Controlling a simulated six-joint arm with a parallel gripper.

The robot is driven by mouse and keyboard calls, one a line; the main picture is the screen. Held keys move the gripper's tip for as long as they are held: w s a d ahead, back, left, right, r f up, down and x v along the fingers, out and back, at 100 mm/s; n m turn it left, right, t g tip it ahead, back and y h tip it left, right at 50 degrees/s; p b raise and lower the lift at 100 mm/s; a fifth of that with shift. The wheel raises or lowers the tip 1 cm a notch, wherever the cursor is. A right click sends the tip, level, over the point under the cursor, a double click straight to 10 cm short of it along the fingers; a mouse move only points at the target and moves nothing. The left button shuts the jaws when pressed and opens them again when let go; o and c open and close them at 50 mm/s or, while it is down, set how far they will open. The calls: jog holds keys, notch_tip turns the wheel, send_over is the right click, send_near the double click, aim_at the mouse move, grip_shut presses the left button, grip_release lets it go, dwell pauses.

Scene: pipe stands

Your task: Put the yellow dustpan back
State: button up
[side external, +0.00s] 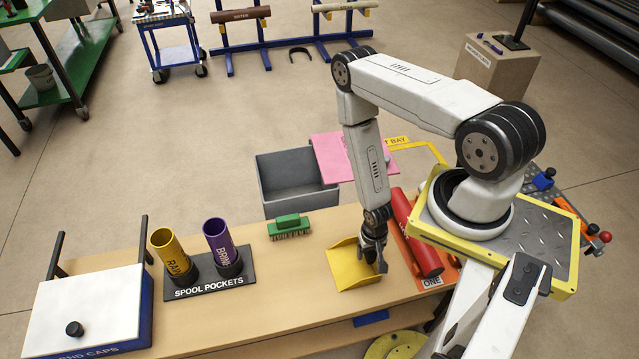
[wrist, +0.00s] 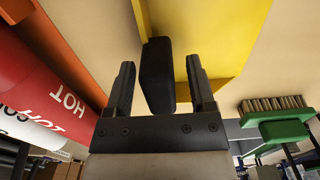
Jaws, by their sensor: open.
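The yellow dustpan (side external: 355,266) lies on the wooden bench, just left of the red pipe. It also fills the top of the wrist view (wrist: 213,35). Its black handle (wrist: 157,75) stands between the fingers of my gripper (wrist: 160,88). A gap shows on each side of the handle, so the fingers are open around it. In the side view, my gripper (side external: 375,258) points down at the right side of the dustpan and hides the handle there.
The red pipe (side external: 416,233) on its orange plate lies close right of my gripper. A green brush (side external: 289,226), spool pockets (side external: 208,282) and a white end-caps box (side external: 90,310) stand to the left. A grey bin (side external: 297,180) with a pink panel (side external: 340,158) is behind the bench.

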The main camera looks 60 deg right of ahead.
jog(key=shift+r, duration=0.1)
notch_tip(320, 180, up, 12)
dwell(1.0)
dwell(0.5)
jog(key=w+a+r+n+t, duration=0.15)
jog(key=w+r+n, duration=0.35)
jog(key=w+r, duration=0.8)
jog(key=a+r+n, duration=0.2)
jog(key=a+r, duration=0.1)
jog(key=r, duration=0.5)
jog(key=s+a+r+n+t, duration=0.1)
jog(key=a+r, duration=0.3)
jog(key=r, duration=0.4)
jog(key=shift+s+n, duration=0.25)
jog(key=shift+n, duration=0.25)
